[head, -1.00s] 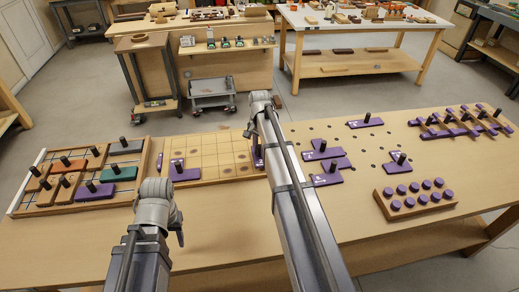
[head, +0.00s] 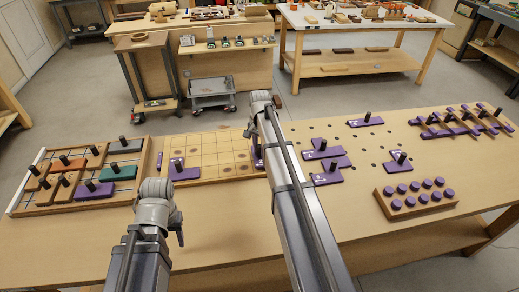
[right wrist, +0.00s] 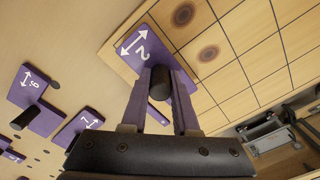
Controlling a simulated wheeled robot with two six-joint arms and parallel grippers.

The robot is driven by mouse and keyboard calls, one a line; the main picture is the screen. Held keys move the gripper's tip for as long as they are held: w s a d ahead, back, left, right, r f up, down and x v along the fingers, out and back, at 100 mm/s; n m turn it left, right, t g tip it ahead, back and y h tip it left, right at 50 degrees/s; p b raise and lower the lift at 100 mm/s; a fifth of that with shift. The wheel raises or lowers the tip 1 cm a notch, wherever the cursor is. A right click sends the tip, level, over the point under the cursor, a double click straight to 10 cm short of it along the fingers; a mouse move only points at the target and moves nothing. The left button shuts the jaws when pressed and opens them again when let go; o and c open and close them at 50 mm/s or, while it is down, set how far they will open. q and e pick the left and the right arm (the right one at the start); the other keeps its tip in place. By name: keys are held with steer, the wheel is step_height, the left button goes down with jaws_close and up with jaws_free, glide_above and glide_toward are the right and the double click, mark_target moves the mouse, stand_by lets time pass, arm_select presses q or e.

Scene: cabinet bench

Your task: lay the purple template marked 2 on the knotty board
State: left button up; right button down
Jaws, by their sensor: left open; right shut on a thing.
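The purple template marked 2 (right wrist: 140,44) is in my right gripper (right wrist: 160,76), which is shut on its dark peg in the right wrist view. It lies over one edge of the knotty board (right wrist: 205,50), along the outer cells. I cannot tell whether it touches the board. In the head view the knotty board (head: 208,148) is left of my right arm, which hides most of the template (head: 257,160) at the board's right end. My left gripper (head: 179,231) is open and empty above the bench front, before the board.
Another purple template (head: 184,171) sits on the board's left part. A framed tray (head: 40,208) with coloured pieces stands further left.

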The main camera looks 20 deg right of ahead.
arm_select(q)
steer(key=shift+f+b, duration=0.3)
arm_select(e)
steer(key=shift+f, duration=0.25)
arm_select(q)
steer(key=shift+f, duration=0.25)
arm_select(e)
steer(key=shift+f, duration=0.25)
arm_select(q)
steer(key=shift+f+b, duration=0.15)
steer(key=shift+b, duration=0.3)
arm_select(e)
steer(key=shift+f, duration=0.2)
stand_by(0.3)
steer(key=c, duration=0.6)
jaws_free()
steer(key=shift+o, duration=0.4)
steer(key=o, duration=0.3)
steer(key=shift+r, duration=0.1)
